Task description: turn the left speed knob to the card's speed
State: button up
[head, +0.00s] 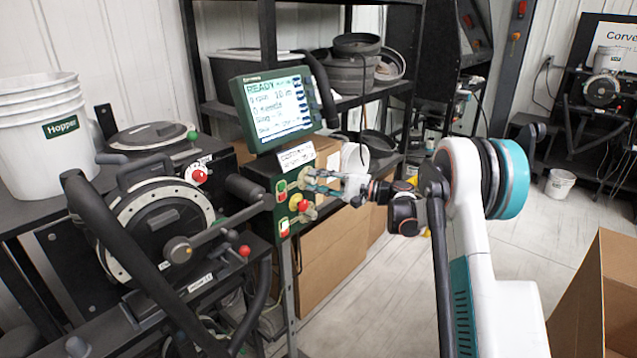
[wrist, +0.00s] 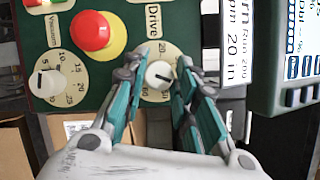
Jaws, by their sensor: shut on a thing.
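The speed knob (wrist: 160,75) is a white round cap with a dark pointer line. It sits on a cream dial under the "Drive" label. My gripper (wrist: 159,77) has its teal fingers on both sides of the knob, shut on it. The fingers hide part of the dial, so the pointer's reading is unclear. In the head view my gripper (head: 318,183) reaches the green control panel (head: 283,206) from the right.
A red and yellow stop button (wrist: 95,35) is between the dials. The screen (head: 277,105) reads READY. The seed meter (head: 160,225) stands left of the panel.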

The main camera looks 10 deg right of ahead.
dwell(0.3)
jog(key=o, duration=1)
jog(key=shift+d, duration=0.15)
jog(key=v, duration=1.1)
jog(key=shift+s+d, duration=0.25)
jog(key=shift+d, duration=0.1)
